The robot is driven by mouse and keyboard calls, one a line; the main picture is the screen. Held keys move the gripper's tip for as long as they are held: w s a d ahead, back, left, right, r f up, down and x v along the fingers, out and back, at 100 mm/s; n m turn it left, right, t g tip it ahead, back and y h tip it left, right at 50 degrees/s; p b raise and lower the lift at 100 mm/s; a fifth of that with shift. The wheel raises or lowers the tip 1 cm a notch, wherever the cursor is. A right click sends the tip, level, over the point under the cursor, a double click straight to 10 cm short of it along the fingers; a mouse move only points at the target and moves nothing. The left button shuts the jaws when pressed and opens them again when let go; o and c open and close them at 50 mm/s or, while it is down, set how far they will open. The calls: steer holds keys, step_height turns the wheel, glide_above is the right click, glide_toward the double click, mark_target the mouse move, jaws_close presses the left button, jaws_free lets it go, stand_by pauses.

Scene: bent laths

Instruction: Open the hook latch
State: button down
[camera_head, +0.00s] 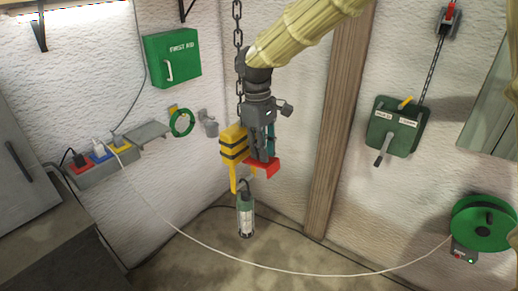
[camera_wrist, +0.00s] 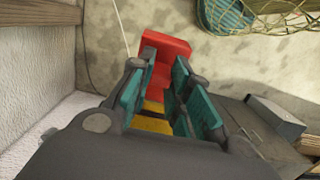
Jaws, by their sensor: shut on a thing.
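A yellow-and-black hook block (camera_head: 232,143) hangs from a dark chain (camera_head: 238,30) near the middle of the head view, with its yellow hook below. A red latch (camera_head: 264,168) sticks out at the block's lower right. My gripper (camera_head: 267,153) points down just right of the block, its fingertips at the red latch. In the wrist view, my gripper (camera_wrist: 155,82) has teal pads on both sides of the red latch (camera_wrist: 165,53), shut on it. Yellow shows between the fingers. The fingers hide part of the latch and hook in the head view.
A green-grey lamp (camera_head: 246,216) hangs from the hook. A white cable (camera_head: 270,268) sags across the front to a green reel (camera_head: 485,222). A wooden post (camera_head: 338,120) stands right of my arm. A green winch box (camera_head: 398,126) is on the right wall.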

steer(key=shift+f, duration=0.15)
steer(key=c, duration=1.3)
jaws_free()
steer(key=r, duration=0.8)
steer(key=w+a+r, duration=0.1)
steer(key=r, duration=0.3)
